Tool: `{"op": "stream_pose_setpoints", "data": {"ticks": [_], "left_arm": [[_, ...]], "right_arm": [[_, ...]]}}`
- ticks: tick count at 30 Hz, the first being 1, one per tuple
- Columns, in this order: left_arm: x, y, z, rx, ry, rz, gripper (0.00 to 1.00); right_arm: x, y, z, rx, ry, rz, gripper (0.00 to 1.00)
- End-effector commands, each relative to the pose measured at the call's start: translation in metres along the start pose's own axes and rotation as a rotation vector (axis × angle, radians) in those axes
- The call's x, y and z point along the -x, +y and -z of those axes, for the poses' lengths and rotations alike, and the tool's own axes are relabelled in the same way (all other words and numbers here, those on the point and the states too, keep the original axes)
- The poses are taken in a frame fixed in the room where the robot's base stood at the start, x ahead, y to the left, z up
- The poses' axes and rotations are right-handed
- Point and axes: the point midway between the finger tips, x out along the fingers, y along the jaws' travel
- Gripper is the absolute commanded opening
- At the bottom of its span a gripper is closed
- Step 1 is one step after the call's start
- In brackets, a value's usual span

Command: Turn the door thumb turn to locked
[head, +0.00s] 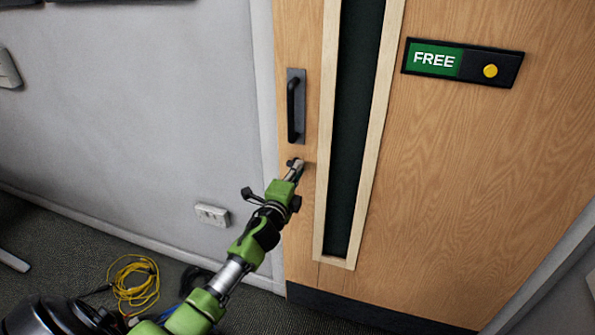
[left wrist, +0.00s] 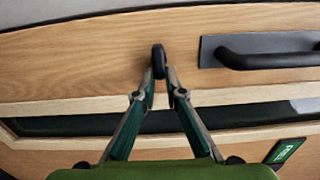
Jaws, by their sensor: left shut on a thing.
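The wooden door (head: 450,190) fills the right of the head view. The black thumb turn (left wrist: 158,56) is below the black pull handle (head: 292,106). In the left wrist view it looks like a dark oval whose long side lies across the handle's length. My left gripper (left wrist: 160,76) is shut on it, with one finger on each side. In the head view the same gripper (head: 294,169) reaches the door just under the handle and partly hides the thumb turn. My right gripper is not in view.
A sign (head: 463,63) on the door reads FREE on green. A dark glass strip (head: 355,130) with a pale frame runs beside the handle. A wall socket (head: 212,214) and a coiled yellow cable (head: 137,283) on the floor are to the left.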

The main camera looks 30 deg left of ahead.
Motion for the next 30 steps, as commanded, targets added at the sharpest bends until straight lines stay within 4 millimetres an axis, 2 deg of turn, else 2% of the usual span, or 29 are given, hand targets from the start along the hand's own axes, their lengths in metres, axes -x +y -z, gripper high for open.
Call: {"op": "stream_pose_setpoints", "data": {"ticks": [8, 9, 11, 23, 26, 30], "left_arm": [[0.0, 0.001, 0.001, -0.004, 0.001, -0.002, 0.0], [0.0, 0.001, 0.001, -0.003, 0.001, -0.002, 0.14], [0.0, 0.001, 0.0, -0.003, 0.001, -0.002, 0.28], [0.003, 0.001, 0.0, -0.002, 0.0, -0.001, 0.28], [0.012, 0.002, 0.0, -0.002, 0.001, -0.002, 0.28], [0.035, 0.002, 0.0, -0.003, 0.001, -0.003, 0.28]], "right_arm": [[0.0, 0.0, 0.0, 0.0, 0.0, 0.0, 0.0], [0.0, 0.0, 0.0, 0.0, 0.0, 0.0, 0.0], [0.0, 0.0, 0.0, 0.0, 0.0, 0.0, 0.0], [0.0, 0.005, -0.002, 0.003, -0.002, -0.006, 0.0], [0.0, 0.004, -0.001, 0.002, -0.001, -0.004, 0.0], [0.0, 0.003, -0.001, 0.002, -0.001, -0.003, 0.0]]}}
